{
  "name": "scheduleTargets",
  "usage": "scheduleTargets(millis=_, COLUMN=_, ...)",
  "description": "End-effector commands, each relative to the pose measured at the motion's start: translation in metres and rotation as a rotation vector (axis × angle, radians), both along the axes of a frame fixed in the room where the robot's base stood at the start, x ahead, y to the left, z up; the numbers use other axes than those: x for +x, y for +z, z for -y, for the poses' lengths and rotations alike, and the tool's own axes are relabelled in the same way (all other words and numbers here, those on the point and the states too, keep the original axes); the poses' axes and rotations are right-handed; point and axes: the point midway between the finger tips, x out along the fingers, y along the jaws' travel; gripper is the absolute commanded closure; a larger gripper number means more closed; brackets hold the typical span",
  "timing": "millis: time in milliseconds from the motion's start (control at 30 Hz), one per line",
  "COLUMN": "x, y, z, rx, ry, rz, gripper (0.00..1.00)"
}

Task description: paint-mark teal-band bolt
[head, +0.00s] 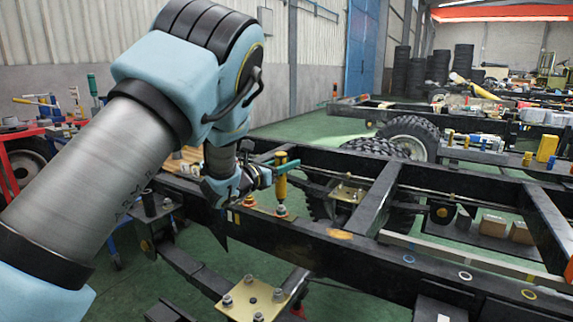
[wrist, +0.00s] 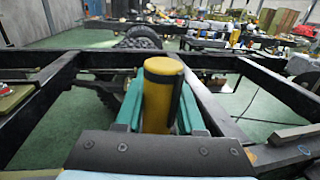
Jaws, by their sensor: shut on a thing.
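My gripper (head: 284,167), with teal fingers, is shut on a yellow paint marker (head: 281,187) and holds it upright, tip down, over the dark chassis rail (head: 300,233). In the wrist view the yellow body of the marker (wrist: 158,98) stands between the two teal fingers (wrist: 160,112). A small bolt (head: 281,211) sits on a plate directly under the marker in the head view. A teal tint shows on it, but it is too small to read a band surely. I cannot tell whether the tip touches it. The wrist view hides the tip and the bolt.
A gold plate (head: 254,302) with several bolts lies nearer on the chassis. Another bolted plate (head: 346,193) is beyond the rail. Coloured rings, including a yellow one (head: 529,294), mark the rail's right part. A crossmember (head: 376,200) runs right of the marker. A tyre (head: 410,137) stands behind.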

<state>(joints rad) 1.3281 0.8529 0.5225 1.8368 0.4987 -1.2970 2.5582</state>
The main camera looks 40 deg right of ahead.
Motion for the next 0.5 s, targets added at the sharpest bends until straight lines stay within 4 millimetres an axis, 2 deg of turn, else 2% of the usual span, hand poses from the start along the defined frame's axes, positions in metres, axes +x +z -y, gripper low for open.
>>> scheduleTargets(millis=500, x=0.0, y=-0.0047, z=0.0, rx=0.0, ry=0.0, rz=0.0, gripper=1.0)
